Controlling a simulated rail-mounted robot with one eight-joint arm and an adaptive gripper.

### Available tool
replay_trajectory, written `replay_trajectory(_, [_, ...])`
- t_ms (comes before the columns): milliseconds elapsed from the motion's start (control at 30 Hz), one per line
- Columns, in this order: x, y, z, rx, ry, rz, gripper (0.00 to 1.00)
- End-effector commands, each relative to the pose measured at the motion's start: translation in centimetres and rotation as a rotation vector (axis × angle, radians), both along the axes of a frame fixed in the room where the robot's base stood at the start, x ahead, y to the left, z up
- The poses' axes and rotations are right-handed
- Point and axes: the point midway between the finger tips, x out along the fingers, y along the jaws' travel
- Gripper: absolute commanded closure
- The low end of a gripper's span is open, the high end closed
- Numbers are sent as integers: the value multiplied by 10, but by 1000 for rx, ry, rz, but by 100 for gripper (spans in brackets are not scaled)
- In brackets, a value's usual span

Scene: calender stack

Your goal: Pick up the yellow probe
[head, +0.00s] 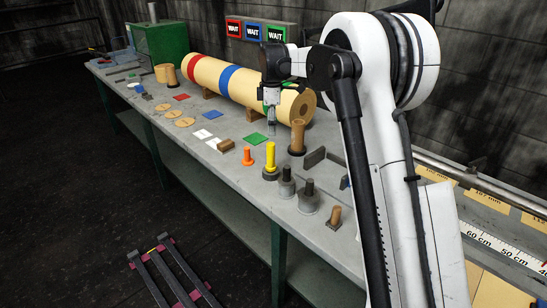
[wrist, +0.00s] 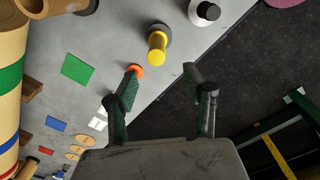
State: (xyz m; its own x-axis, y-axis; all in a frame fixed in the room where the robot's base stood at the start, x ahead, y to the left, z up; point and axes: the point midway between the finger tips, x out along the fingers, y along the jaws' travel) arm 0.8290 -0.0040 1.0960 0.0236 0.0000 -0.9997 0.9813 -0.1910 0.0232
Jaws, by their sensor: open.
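The yellow probe (head: 270,156) stands upright in a dark round base on the grey bench. In the wrist view the yellow probe (wrist: 157,47) shows from above, just beyond the fingertips and roughly between their lines. My gripper (head: 271,127) hangs above the bench, over and slightly behind the probe in the head view. In the wrist view my gripper (wrist: 161,75) has its two fingers spread apart with nothing between them. An orange peg (wrist: 136,71) shows close beside the left fingertip; I cannot tell its height gap.
The orange peg (head: 248,157) stands left of the probe. A brown spool (head: 297,138) and grey weights (head: 308,197) stand close on the right. A long tan roll (head: 215,77) lies behind. The bench's front edge is near.

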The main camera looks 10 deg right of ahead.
Motion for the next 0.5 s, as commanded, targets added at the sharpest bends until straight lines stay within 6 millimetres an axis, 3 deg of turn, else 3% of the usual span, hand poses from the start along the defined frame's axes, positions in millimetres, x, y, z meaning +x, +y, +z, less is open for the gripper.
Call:
replay_trajectory(267, [14, 0, -18, -1, 24, 57, 53])
replay_trajectory(500, [14, 0, -57, -1, 24, 57, 53])
